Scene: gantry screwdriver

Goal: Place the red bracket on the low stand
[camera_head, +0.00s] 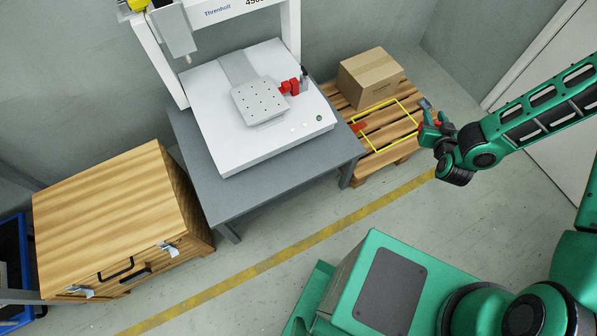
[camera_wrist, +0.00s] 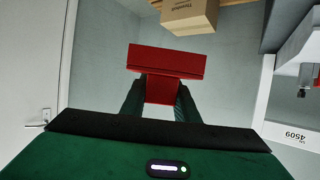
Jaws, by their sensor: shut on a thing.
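The red bracket (camera_wrist: 166,61) is held between the two dark green fingers of my gripper (camera_wrist: 160,98) in the wrist view. Its wide plate faces across the picture beyond the fingertips, and its narrower part is between them. In the head view my gripper (camera_head: 428,118) is at the right, above the right edge of a low slatted wooden pallet (camera_head: 398,148), which looks like the low stand. Only small red bits show at the gripper there. A yellow outlined square (camera_head: 372,146) marks the pallet's top.
A cardboard box (camera_head: 371,77) stands on the pallet's back part. A small red piece (camera_head: 358,127) lies at the outline's left side. The grey table (camera_head: 215,191) with the gantry machine (camera_head: 262,148) stands left of the pallet. A wooden chest (camera_head: 112,215) is farther left.

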